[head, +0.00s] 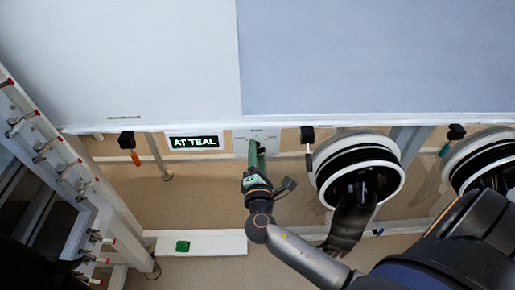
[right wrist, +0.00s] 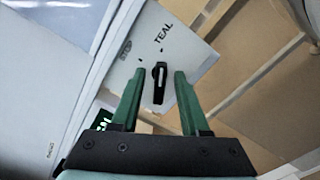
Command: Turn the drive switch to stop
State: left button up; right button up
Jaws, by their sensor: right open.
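The drive switch (right wrist: 159,84) is a black knob with a white pointer line, on a pale plate (right wrist: 188,48) in the right wrist view. My right gripper (right wrist: 159,74) is open, with one green finger on each side of the knob and gaps between. In the head view, my right gripper (head: 255,146) reaches up to the plate (head: 268,135) and hides the knob. My left gripper is not in view.
A lit display (head: 195,142) left of the plate reads AT TEAL. Black-ringed glove ports (head: 398,192) stand to the right. A white rack (head: 95,165) is at the left, and a green item (head: 183,246) lies on a white surface below.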

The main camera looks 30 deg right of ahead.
jog(key=shift+c, duration=0.3)
grip_shut()
jog(key=shift+r, duration=0.1)
